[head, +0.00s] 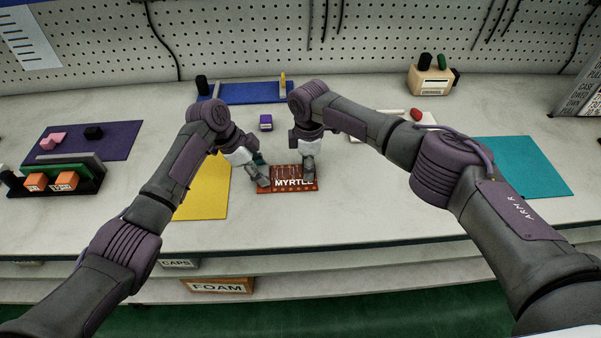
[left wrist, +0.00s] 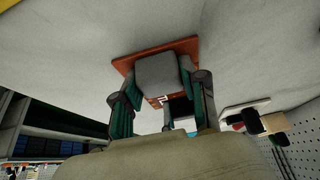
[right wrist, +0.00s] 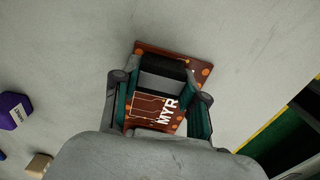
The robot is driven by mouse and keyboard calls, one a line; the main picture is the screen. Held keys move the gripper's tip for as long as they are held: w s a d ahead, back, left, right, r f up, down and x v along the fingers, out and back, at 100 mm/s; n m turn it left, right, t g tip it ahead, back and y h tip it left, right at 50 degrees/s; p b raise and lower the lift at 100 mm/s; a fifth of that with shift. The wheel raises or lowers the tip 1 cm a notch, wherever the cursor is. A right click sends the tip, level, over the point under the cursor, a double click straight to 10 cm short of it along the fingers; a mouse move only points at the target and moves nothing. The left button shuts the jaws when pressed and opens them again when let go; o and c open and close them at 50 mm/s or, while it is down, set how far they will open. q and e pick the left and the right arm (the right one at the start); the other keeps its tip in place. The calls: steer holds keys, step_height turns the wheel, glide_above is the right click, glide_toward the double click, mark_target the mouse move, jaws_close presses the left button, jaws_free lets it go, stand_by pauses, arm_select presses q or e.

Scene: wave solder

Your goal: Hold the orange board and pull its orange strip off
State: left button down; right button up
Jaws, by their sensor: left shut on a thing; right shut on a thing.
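The orange board (head: 285,170), lettered MYRTLE, lies flat on the bench in front of me. Its strip, a band with a row of orange dots (head: 292,189), runs along the near edge and looks joined to the board. My left gripper (head: 262,178) is shut at the board's left end; the board also shows in the left wrist view (left wrist: 125,66). My right gripper (head: 308,170) is shut at its right end; the right wrist view shows the board (right wrist: 150,104) between its fingers. The pads hide the contacts, so I cannot tell strip from board there.
A yellow mat (head: 205,190) lies left of the board and a teal mat (head: 525,165) far right. A small purple box (head: 266,122) and a blue mat (head: 250,92) are behind. A rack with orange blocks (head: 55,182) stands far left. Bare bench lies right of the board.

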mark_target(249, 181)
arm_select(q)
steer(key=shift+a, duration=1.15)
arm_select(e)
steer(key=shift+f, duration=0.15)
stand_by(0.4)
arm_select(q)
steer(key=shift+a, duration=1.5)
steer(key=shift+r, duration=0.1)
step_height(249, 181, up, 9)
stand_by(0.5)
arm_select(e)
steer(key=o, duration=1.2)
steer(key=shift+o, duration=0.2)
steer(key=shift+r, duration=0.2)
step_height(249, 181, up, 12)
steer(key=shift+f, duration=0.15)
